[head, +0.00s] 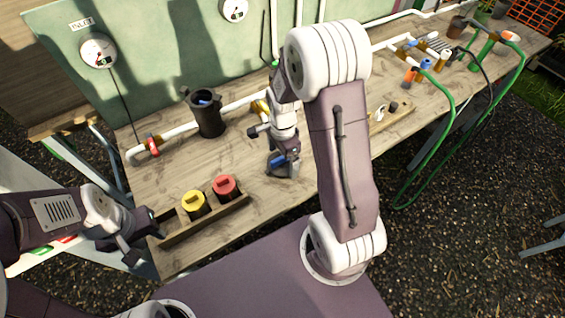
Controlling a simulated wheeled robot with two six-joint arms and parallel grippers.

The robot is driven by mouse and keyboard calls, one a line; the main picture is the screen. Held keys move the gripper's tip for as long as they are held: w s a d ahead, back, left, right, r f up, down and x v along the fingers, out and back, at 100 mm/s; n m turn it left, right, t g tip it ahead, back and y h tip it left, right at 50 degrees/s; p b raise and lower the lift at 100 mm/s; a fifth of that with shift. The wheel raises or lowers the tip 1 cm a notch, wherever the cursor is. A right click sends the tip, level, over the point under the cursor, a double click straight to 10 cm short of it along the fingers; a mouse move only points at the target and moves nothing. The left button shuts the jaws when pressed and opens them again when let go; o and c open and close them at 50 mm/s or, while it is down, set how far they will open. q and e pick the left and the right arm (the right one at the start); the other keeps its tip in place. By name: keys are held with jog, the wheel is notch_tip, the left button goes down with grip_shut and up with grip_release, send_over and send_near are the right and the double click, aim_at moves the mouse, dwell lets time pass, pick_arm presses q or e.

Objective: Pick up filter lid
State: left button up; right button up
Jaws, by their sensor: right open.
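My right gripper (283,165) points down at the bench in the middle of the head view and is open. A small blue part (277,160) shows at its fingers. Dark shapes there blend with the fingers, so I cannot clearly make out the filter lid or tell whether it lies between them. The black filter housing (208,118) stands upright on the bench to the left, its top open with something blue inside. My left gripper (143,238) is at the bench's front left corner, beside the wooden tray, with its fingers apart and empty.
The wooden tray (205,222) holds a yellow cap (193,203) and a red cap (225,186). A white pipe (180,130) with a red-handled valve runs along the back. Another tray (393,118) with small parts lies right, partly behind my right arm. Bare wood lies between housing and caps.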

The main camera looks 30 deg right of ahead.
jog(key=shift+w+a+f, duration=0.1)
jog(key=shift+a+f, duration=0.05)
jog(key=shift+f, duration=0.75)
jog(key=c, duration=1.3)
jog(key=shift+o, duration=0.2)
jog(key=shift+r, duration=0.5)
notch_tip(320, 180, up, 3)
jog(key=s+d+r, duration=0.5)
jog(key=d+r, duration=0.2)
jog(key=d, duration=0.3)
jog(key=shift+s+d, duration=0.2)
jog(key=shift+d, duration=0.1)
